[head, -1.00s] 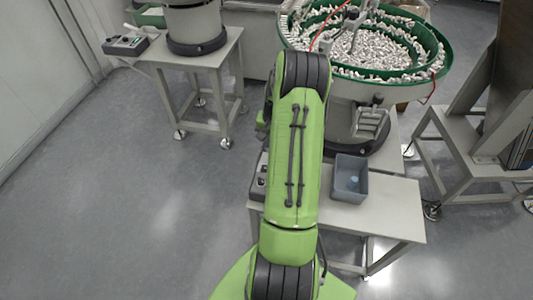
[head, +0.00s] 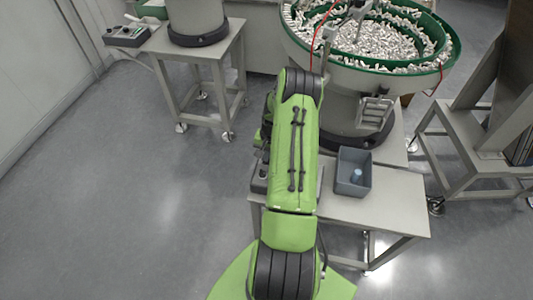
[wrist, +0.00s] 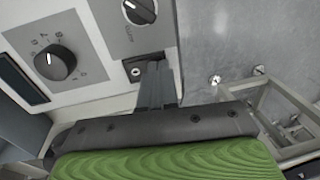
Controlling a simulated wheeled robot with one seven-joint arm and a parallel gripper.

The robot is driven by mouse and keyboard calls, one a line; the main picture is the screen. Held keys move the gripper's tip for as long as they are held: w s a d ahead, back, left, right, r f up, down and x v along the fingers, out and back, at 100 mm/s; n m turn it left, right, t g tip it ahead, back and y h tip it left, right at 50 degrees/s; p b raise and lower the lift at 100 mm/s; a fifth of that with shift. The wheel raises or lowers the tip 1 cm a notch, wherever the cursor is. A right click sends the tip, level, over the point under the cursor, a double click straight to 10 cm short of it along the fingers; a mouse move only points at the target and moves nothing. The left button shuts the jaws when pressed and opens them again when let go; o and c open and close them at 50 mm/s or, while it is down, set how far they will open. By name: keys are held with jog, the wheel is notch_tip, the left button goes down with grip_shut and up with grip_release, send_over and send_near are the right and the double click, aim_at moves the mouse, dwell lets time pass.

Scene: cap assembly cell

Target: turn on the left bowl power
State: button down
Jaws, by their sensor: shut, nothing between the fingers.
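In the wrist view, a light grey control panel (wrist: 92,68) carries a large black numbered dial (wrist: 55,62), a smaller black knob (wrist: 138,10) and a dark power switch (wrist: 135,72). My gripper (wrist: 158,66) is shut and empty, its fingertips right beside the switch; whether they touch it I cannot tell. In the head view my arm hides the gripper and part of a control box (head: 259,181) on the near table. The left bowl feeder (head: 196,20) stands at upper left, its top cut off, with another control box (head: 128,36) beside it.
A large green-rimmed bowl (head: 447,62) full of white parts stands behind the near table (head: 395,200). A grey bin (head: 352,184) with a small blue piece is on that table. A grey stand (head: 470,160) is at right. Open floor (head: 130,210) lies at left.

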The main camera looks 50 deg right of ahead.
jog(key=shift+w+f+b, duration=0.1)
jog(key=shift+f+b, duration=0.25)
jog(key=shift+b, duration=0.05)
jog(key=shift+a+r, duration=0.1)
jog(key=shift+a, duration=0.05)
jog(key=shift+s+d+r, duration=0.2)
jog(key=shift+s+d, duration=0.2)
jog(key=shift+s, duration=0.4)
jog(key=shift+w+r+p, duration=0.15)
jog(key=shift+r+p, duration=0.15)
jog(key=shift+p, duration=0.1)
notch_tip(320, 180, up, 13)
jog(key=w+p, duration=0.1)
jog(key=p, duration=0.2)
jog(key=shift+a+r, duration=0.15)
jog(key=shift+a, duration=0.15)
jog(key=shift+w, duration=0.1)
